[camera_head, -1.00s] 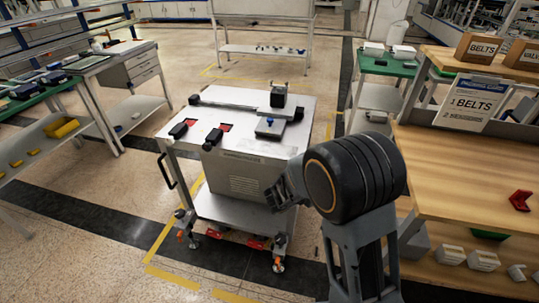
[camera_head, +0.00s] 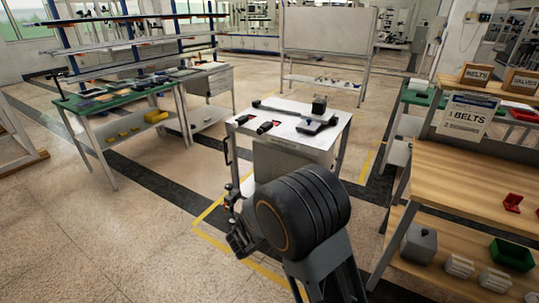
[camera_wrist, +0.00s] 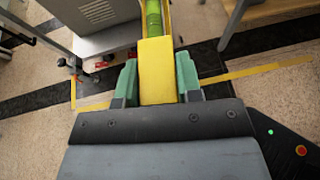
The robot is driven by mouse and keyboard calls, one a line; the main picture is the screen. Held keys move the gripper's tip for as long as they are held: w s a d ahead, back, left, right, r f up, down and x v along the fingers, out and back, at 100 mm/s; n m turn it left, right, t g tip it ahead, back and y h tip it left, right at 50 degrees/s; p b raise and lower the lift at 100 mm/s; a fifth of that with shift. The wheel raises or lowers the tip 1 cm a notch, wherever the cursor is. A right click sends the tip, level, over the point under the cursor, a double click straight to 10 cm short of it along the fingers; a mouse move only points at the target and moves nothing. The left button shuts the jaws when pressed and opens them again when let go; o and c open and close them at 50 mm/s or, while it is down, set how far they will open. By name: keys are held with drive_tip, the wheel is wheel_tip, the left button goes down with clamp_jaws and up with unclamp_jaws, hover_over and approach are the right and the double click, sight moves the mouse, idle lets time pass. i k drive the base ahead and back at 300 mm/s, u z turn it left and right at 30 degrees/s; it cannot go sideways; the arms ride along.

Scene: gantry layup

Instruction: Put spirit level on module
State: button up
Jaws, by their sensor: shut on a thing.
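The spirit level (camera_wrist: 157,70) is yellow with a green vial in the wrist view, and it points away from me. My gripper (camera_wrist: 158,82) is shut on it, with a green finger pad on each side. In the head view my gripper (camera_head: 240,240) is low, in front of the cart and mostly behind my dark wrist; the level cannot be made out there. A likely module, a long grey bar assembly (camera_head: 290,112) with dark blocks, lies on the white-topped cart (camera_head: 286,135). My gripper is apart from it, nearer to me.
A green-topped bench (camera_head: 115,95) with tools stands on the left. A whiteboard stand (camera_head: 328,55) is behind the cart. Open floor lies at the front left.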

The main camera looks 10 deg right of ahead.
sight(303, 139)
drive_tip(key=u, duration=1.3)
drive_tip(key=i, duration=1.05)
drive_tip(key=z, duration=0.55)
drive_tip(key=i, duration=0.8)
drive_tip(key=z, duration=0.75)
